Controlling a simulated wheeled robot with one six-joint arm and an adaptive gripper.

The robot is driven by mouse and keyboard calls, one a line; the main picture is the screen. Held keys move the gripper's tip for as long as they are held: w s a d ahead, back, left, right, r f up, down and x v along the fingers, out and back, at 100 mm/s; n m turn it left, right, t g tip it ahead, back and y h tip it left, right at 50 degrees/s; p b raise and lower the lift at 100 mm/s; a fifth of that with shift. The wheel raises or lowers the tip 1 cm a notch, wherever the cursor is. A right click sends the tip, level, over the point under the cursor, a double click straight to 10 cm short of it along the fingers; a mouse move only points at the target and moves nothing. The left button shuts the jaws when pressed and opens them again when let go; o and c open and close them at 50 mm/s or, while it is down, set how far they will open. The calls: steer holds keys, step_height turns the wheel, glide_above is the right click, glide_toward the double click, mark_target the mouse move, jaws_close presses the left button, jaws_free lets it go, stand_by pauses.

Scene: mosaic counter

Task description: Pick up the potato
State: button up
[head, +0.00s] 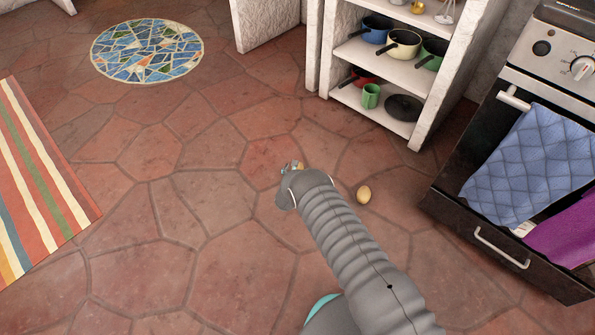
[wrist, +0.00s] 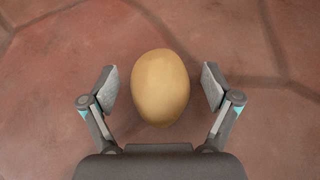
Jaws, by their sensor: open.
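The potato (wrist: 160,87), smooth and yellow-tan, lies on the reddish stone floor, in the middle of the wrist view. In the head view a small tan potato (head: 363,195) shows on the floor just right of my grey arm. My gripper (wrist: 160,84) is open, with one finger to the left and one to the right of the potato in the wrist view. A gap shows on both sides, and I see no contact. The height of the fingers above the floor is hard to tell. In the head view my arm hides most or all of the gripper.
A white shelf (head: 414,132) with pots stands at the upper right. An oven (head: 476,157) with hanging towels is at the right. A striped rug (head: 43,183) lies at the left, and a round mosaic top (head: 148,52) is at the upper left. Floor left of my arm is clear.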

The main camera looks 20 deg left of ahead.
steer(key=shift+c, duration=0.2)
steer(key=c, duration=1.3)
steer(key=shift+r, duration=0.1)
